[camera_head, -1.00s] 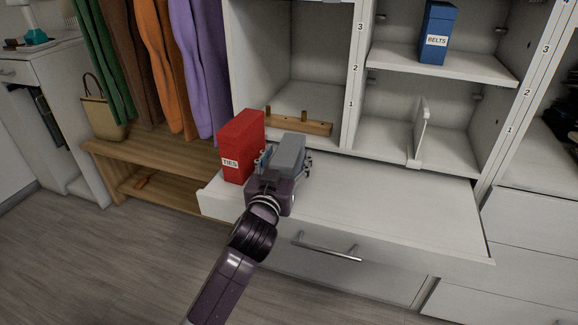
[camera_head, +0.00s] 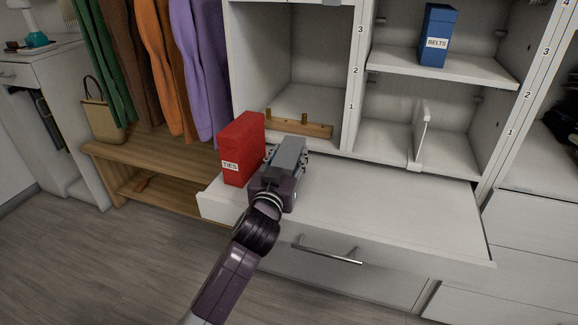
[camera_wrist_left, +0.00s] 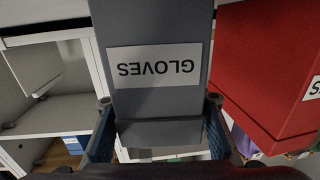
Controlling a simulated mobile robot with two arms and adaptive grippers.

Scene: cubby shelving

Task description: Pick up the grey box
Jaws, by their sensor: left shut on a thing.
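The grey box (camera_head: 289,153) is between the fingers of my left gripper (camera_head: 286,158), over the left part of the pulled-out white drawer top. In the left wrist view the box (camera_wrist_left: 160,30) fills the upper middle, with a white GLOVES label that reads upside down. The blue fingers of my left gripper (camera_wrist_left: 158,135) close on both sides of it. Whether the box's underside touches the white surface is hidden. My right gripper is not in view.
A red TIES box (camera_head: 241,150) stands just left of my gripper, close to the grey box. A wooden peg rack (camera_head: 300,126) lies behind. A blue BELTS box (camera_head: 436,35) stands on a shelf at upper right. The white drawer top (camera_head: 400,205) is clear to the right.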

